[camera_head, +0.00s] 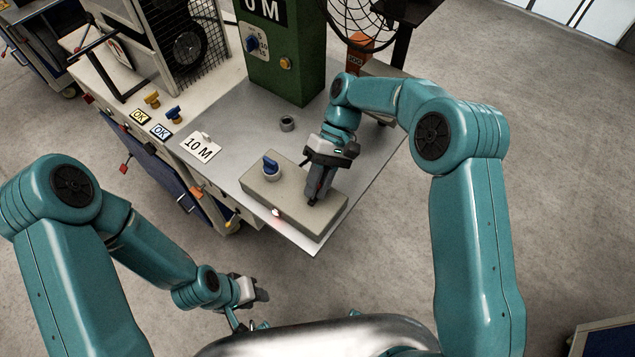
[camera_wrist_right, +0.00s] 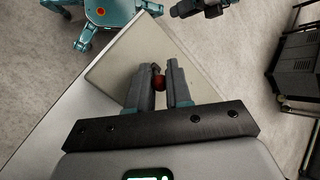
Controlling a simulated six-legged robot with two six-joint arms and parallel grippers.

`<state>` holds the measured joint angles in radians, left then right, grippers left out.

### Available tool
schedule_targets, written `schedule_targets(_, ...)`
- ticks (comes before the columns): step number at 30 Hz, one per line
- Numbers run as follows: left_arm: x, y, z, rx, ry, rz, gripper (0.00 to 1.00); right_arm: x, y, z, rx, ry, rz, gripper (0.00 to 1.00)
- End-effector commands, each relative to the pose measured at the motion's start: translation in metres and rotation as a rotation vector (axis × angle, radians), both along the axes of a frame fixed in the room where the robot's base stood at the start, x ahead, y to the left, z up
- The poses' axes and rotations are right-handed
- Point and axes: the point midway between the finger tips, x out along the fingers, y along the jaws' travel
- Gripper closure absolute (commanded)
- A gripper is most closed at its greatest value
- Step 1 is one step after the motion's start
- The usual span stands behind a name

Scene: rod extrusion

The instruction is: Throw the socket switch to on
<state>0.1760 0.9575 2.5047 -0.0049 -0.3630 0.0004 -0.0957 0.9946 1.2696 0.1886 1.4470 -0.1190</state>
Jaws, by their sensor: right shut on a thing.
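My right gripper (camera_head: 312,199) points down at the right part of the box. In the right wrist view its fingers (camera_wrist_right: 158,88) are shut on a small dark red knob (camera_wrist_right: 158,82), which I take for the switch handle. The handle's base and position are hidden by the fingers. My left gripper (camera_head: 258,291) hangs in front of the table, away from the box; its jaws are unclear.
A green cabinet (camera_head: 285,75) with a dial stands behind the box. A wire-guarded fan (camera_head: 360,20) is at the back.

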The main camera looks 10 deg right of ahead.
Motion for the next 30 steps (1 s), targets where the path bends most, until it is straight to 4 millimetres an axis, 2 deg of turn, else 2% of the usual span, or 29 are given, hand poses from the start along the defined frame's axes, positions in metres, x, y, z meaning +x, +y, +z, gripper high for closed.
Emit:
schedule_targets(5,0.0,0.0,0.0,0.0,0.0,0.0,0.64,0.0,0.001,-0.001,0.001,-0.001,-0.001,1.0)
schedule_targets(6,0.0,0.0,0.0,0.0,0.0,0.0,0.64,0.0,0.001,-0.001,0.001,-0.001,-0.001,0.71)
schedule_targets(7,0.0,0.0,0.0,0.0,0.0,0.0,0.64,0.0,0.001,-0.001,0.001,-0.001,-0.001,0.61)
schedule_targets(8,0.0,0.0,0.0,0.0,0.0,0.0,0.64,0.0,0.001,-0.001,0.001,-0.001,-0.001,0.6)
schedule_targets(17,0.0,0.0,-0.001,0.0,0.0,0.0,0.64,0.0,0.001,0.0,-0.006,-0.006,0.001,0.6)
schedule_targets(22,0.0,0.0,-0.007,0.0,0.0,0.0,0.64,-0.005,0.005,0.001,-0.082,-0.087,0.006,0.6)
schedule_targets(26,0.0,0.0,-0.026,0.0,0.0,0.0,0.64,-0.011,0.011,-0.001,-0.22,-0.231,0.009,0.6)
schedule_targets(30,0.0,0.0,-0.058,0.0,0.0,0.0,0.64,-0.018,0.019,-0.006,-0.391,-0.404,0.01,0.6)
